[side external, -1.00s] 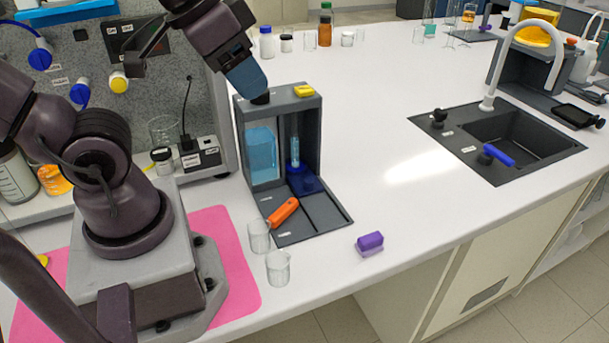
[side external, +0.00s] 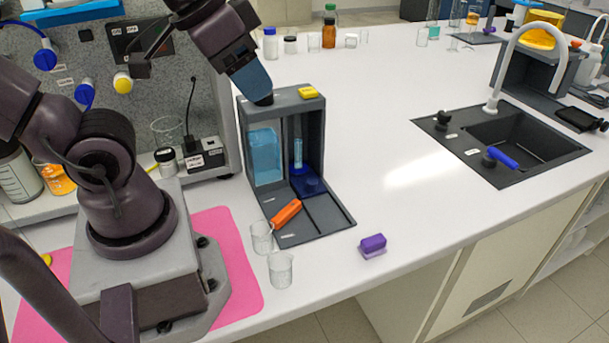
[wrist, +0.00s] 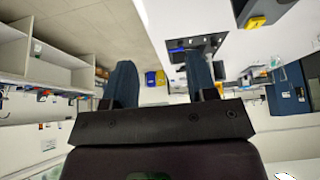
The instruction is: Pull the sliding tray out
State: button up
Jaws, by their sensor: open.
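The dark grey rig (side external: 318,130) stands upright on the bench in the side view, with a clear light-blue panel (side external: 266,157) in its left bay. A dark blue base piece (side external: 308,187) sits low in the right bay under a blue-tinted cylinder (side external: 298,153); I cannot tell for sure whether it is the sliding tray. An orange handle (side external: 287,213) lies at a slant on the rig's front floor. My gripper (side external: 260,95) is at the rig's top left corner; contact is unclear. In the wrist view my gripper (wrist: 160,75) has its blue fingers apart with nothing between them.
Two clear beakers (side external: 280,270) stand at the rig's front left. A purple block (side external: 373,245) lies to the right, near the bench edge. A yellow piece (side external: 308,92) is on the rig's top. A sink (side external: 527,136) is farther right; the bench between is clear.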

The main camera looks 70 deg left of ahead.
jog(key=n+g+y, duration=0.2)
jog(key=n+y, duration=0.1)
jog(key=n, duration=0.6)
send_near(313, 181)
jog(key=x, duration=0.9)
jog(key=shift+a+f, duration=0.1)
jog(key=shift+f, duration=0.05)
grip_shut()
